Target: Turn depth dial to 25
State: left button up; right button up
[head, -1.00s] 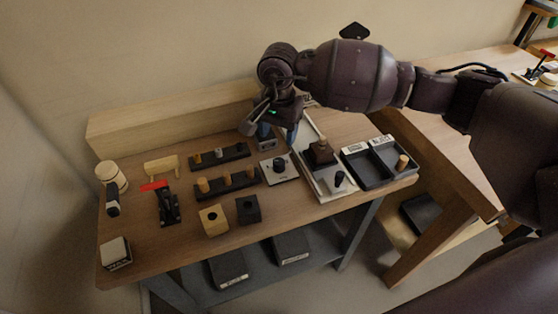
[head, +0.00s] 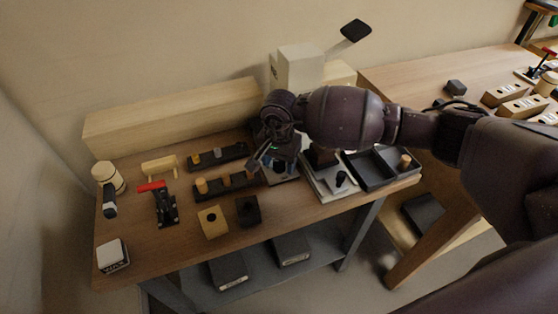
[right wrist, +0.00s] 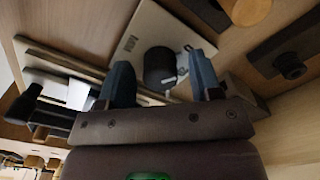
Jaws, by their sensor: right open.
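The depth dial is a black round knob (right wrist: 160,68) on a pale square plate (right wrist: 142,38), seen in the right wrist view. A small light pointer mark shows at its side; I cannot read the number it is at. My right gripper (right wrist: 162,80) is open, with one blue-grey finger on each side of the knob. I cannot tell whether the fingers touch it. In the head view my right gripper (head: 270,159) is over the dial's plate (head: 284,178) and hides most of the dial. My left gripper is not in view.
Left of the dial are black peg racks (head: 228,184) and two holed blocks, one a wooden block (head: 212,221). Right of it stand a white-based press (head: 322,186) and a black divided tray (head: 372,170). A red-handled clamp (head: 160,203) is farther left.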

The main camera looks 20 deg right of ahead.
jog(key=shift+c, duration=0.4)
jog(key=c, duration=0.7)
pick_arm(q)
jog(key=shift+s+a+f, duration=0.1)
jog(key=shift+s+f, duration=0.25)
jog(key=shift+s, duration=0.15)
pick_arm(e)
jog(key=shift+c, duration=0.8)
